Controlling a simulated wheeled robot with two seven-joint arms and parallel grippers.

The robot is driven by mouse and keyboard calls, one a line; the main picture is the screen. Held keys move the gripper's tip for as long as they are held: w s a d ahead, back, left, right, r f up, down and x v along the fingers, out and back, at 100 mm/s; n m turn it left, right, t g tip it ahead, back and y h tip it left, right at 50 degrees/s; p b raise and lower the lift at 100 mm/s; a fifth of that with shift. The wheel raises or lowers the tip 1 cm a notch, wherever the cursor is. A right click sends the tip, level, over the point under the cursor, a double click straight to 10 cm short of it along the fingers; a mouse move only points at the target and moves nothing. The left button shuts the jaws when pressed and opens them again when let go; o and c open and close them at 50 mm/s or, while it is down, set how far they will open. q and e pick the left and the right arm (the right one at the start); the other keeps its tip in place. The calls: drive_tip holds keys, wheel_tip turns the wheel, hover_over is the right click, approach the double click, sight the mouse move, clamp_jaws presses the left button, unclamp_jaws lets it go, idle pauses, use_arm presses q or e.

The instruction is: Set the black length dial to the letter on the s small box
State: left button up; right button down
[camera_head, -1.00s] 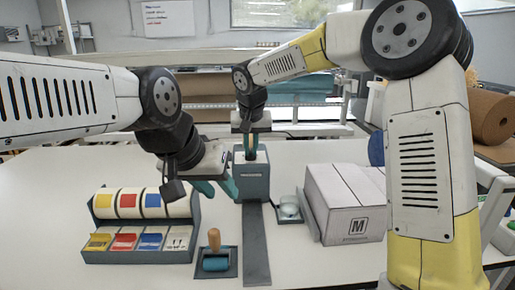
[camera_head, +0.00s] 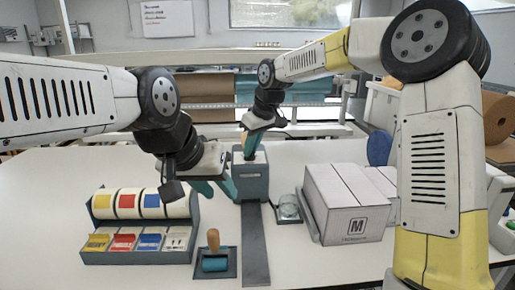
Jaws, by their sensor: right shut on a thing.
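A grey-blue dispenser unit (camera_head: 251,184) stands at the centre of the table, with a long grey strip (camera_head: 255,245) running from it toward me. My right gripper (camera_head: 249,148) reaches down onto the top of this unit, tilted, its teal fingers shut on a small part there. That part looks like the black length dial, but the fingers mostly hide it, and its setting cannot be read. My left gripper (camera_head: 217,189) is left of the unit, teal fingers apart and empty. A white box (camera_head: 345,205) at the right shows a letter M on its front.
A rack (camera_head: 140,230) with yellow, red and blue rolls and bins stands at the left. A wooden-handled roller (camera_head: 214,250) lies on a tray in front. A glass dish (camera_head: 288,209) sits beside the white box.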

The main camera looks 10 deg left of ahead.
drive_tip(key=shift+n, duration=0.5)
drive_tip(key=c, duration=1.5)
unclamp_jaws()
drive_tip(key=v, duration=0.7)
drive_tip(key=shift+d+r, duration=0.25)
drive_tip(key=shift+r, duration=0.1)
